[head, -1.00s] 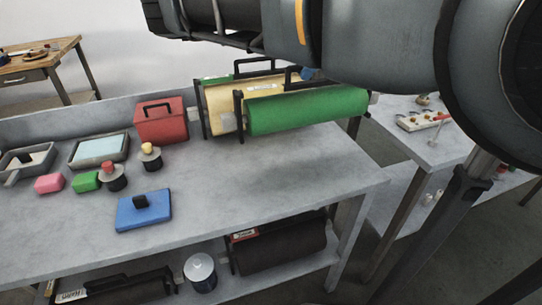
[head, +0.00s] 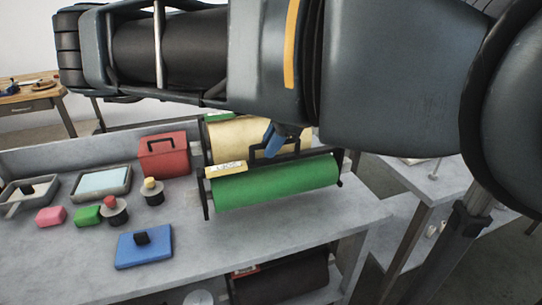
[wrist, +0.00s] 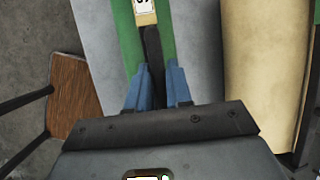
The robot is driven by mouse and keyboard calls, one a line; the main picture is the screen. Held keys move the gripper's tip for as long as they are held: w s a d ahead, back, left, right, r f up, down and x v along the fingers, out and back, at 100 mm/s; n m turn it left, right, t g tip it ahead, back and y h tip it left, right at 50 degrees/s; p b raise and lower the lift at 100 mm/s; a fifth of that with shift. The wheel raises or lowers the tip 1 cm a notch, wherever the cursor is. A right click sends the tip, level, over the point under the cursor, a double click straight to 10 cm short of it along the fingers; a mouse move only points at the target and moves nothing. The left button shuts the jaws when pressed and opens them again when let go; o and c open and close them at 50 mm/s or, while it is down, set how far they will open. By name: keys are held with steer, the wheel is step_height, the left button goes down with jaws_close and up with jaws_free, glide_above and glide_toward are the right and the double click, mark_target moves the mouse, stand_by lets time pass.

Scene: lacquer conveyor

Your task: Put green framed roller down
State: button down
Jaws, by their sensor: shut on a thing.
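The green framed roller (head: 275,182) is a green cylinder in a black frame with a handle and a cream label. It lies over the grey workbench, in front of the cream roller. My gripper (head: 283,140), with blue fingers, is shut on the frame's handle. In the wrist view my gripper (wrist: 157,88) grips the dark handle bar, with the green roller (wrist: 187,45) showing on both sides. I cannot tell whether the frame's feet touch the bench top.
The cream framed roller (head: 235,138) stands behind, with a strip of bare bench between. A red box (head: 163,160) is to the left. A blue block (head: 144,249), small stamps and trays (head: 100,183) are farther left. The bench (head: 320,222) is clear at front right.

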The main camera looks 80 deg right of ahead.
steer(key=shift+f, duration=2)
steer(key=c, duration=1)
jaws_free()
steer(key=shift+c, duration=0.2)
steer(key=v, duration=1.2)
steer(key=shift+s, duration=0.1)
